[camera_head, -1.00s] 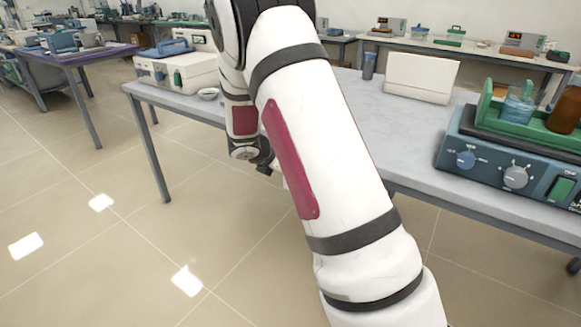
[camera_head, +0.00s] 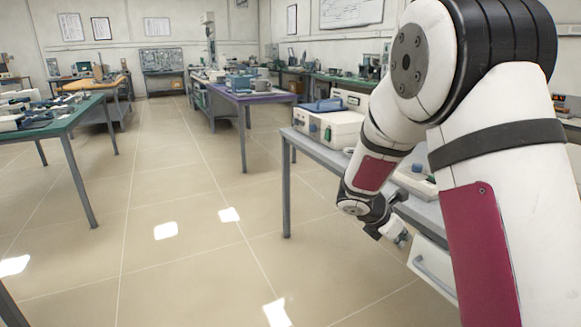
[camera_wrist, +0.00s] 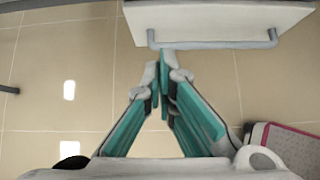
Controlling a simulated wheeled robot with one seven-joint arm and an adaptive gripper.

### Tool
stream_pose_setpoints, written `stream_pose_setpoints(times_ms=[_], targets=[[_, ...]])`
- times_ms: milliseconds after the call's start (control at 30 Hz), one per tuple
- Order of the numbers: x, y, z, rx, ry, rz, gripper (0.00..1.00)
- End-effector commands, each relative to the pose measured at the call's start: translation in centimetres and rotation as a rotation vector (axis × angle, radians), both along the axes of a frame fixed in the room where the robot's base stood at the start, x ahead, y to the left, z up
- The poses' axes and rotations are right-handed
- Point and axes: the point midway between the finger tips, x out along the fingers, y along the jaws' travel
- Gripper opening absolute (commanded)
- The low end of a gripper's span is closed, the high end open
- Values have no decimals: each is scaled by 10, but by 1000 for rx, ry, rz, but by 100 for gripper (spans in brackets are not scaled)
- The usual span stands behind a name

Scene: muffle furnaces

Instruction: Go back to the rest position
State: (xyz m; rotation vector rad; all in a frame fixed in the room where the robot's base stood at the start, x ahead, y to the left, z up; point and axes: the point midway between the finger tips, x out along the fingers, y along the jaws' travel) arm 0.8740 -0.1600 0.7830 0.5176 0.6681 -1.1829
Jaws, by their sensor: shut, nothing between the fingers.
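My gripper (camera_head: 401,238) hangs low at the front edge of the grey table (camera_head: 330,158) in the head view, at the end of my folded white arm. In the wrist view my gripper (camera_wrist: 163,80) has its teal fingers closed together with nothing between them. Just beyond the fingertips, in the wrist view, is a pale drawer front (camera_wrist: 215,22) with a grey bar handle (camera_wrist: 213,44). I cannot tell whether the fingers touch it. The same handle (camera_head: 433,275) shows beside my arm in the head view.
A white box-shaped device (camera_head: 328,126) stands on the grey table's far end. A purple-topped table (camera_head: 250,97) stands behind it. A green-topped table (camera_head: 62,122) is at the left. The tiled floor (camera_head: 180,200) between them is open.

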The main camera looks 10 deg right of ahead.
Motion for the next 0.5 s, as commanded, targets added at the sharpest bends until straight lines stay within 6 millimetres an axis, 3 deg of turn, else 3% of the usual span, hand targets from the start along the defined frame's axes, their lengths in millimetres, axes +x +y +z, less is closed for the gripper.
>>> stream_pose_setpoints(times_ms=[167, 300, 500], targets=[[-40, 1, 47, 76, -134, -209, 0], [-91, 7, 85, 167, -261, -445, 0], [-168, 26, 122, 305, -410, -769, 0]])
